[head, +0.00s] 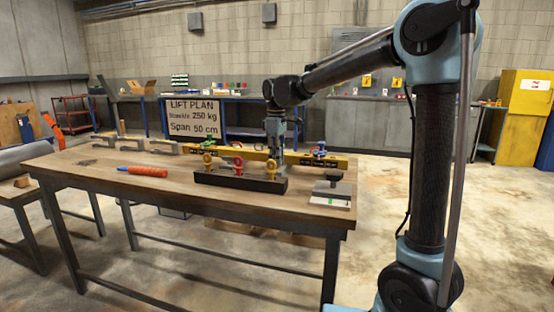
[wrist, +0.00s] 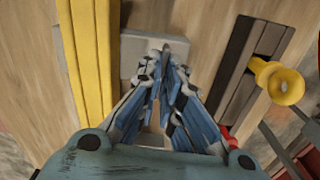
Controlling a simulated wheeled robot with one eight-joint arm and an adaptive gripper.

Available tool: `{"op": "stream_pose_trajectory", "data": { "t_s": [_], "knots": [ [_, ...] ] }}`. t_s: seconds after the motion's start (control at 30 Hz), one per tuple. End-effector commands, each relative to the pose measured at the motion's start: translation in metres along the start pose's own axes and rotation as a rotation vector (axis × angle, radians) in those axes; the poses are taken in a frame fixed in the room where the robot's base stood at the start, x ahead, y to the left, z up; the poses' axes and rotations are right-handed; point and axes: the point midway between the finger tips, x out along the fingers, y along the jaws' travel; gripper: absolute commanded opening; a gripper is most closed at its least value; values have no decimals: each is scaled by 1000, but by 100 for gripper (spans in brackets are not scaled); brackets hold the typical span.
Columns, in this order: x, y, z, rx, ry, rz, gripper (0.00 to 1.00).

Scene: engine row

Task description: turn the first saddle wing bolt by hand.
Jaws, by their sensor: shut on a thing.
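My gripper (head: 274,150) points down over the workbench, at the yellow lifting beam (head: 303,159). In the wrist view its fingertips (wrist: 165,55) are drawn together over a pale grey block (wrist: 134,62) beside the yellow beam (wrist: 92,60). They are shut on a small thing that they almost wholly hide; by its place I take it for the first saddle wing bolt. How far the bolt is turned cannot be seen. A green-topped fitting (head: 209,140) and a blue-topped fitting (head: 320,149) stand along the beam.
A dark rack (head: 240,183) with yellow and red shackle-like pieces stands in front of the beam; one yellow piece (wrist: 278,82) is close right in the wrist view. An orange-handled tool (head: 146,171) lies left. A grey block on a plate (head: 332,190) stands right. The bench's front left is clear.

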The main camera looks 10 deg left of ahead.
Motion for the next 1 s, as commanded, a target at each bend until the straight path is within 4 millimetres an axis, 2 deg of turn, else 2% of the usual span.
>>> {"op": "stream_pose_trajectory", "data": {
  "t_s": [0.3,0.77,0.8,0.87,1.0],
  "knots": [
    [1,2,2,-92,-4,4,0],
    [1,3,2,-105,-4,4,0],
    [1,3,2,-105,-4,4,10],
    [1,3,2,-105,-3,4,24],
    [0,2,2,-105,-2,3,26]
  ]
}}
